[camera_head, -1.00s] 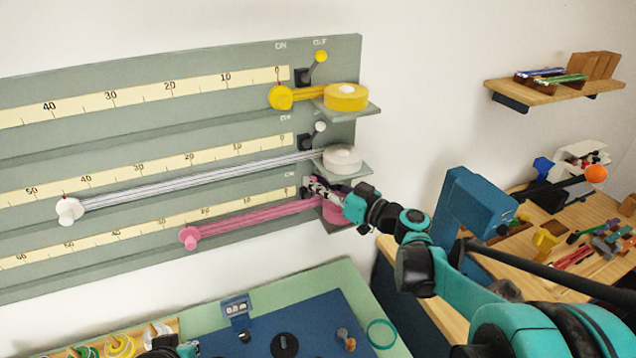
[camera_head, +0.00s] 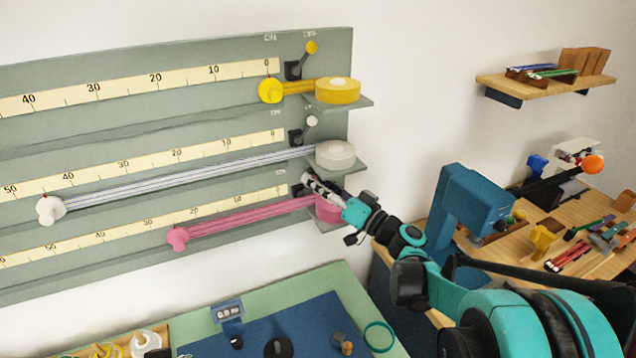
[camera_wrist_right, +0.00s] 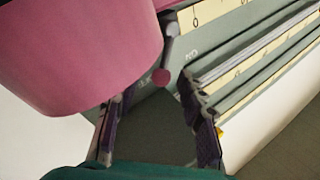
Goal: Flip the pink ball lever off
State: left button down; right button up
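The pink ball lever (camera_wrist_right: 161,77) shows in the right wrist view as a small pink ball on a grey stem, in the gap between my right fingers. It looks apart from both. Its ball lies near a partly legible mark, with the ON mark to its upper right. In the head view my right gripper (camera_head: 322,190) is at the lowest row of the board and hides the ball; only the dark lever base (camera_head: 297,190) shows beside it. In the wrist view my right gripper (camera_wrist_right: 155,120) is open. A dark part at the head view's bottom edge may be my left gripper.
A large pink spool (camera_wrist_right: 85,50) is close to my right fingers. Yellow (camera_head: 311,47) and white (camera_head: 312,121) ball levers stand on the rows above. A white spool (camera_head: 335,155) on a shelf sits just above my right gripper.

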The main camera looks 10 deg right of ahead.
jog(key=v, duration=1.2)
jog(key=s+a+f+g+h, duration=0.4)
jog(key=s+a+f+g, duration=0.25)
jog(key=a+f, duration=0.3)
jog(key=s+d+f+g+h, duration=0.1)
jog(key=s+d+f+h, duration=0.1)
jog(key=s+f+h, duration=0.1)
jog(key=s+d+f+m+g+h, duration=0.1)
jog(key=s+d+f+h, duration=0.1)
jog(key=s+h, duration=0.3)
jog(key=s+f, duration=0.1)
jog(key=s, duration=0.2)
jog(key=shift+s+d+f+m, duration=0.3)
jog(key=shift+d, duration=0.05)
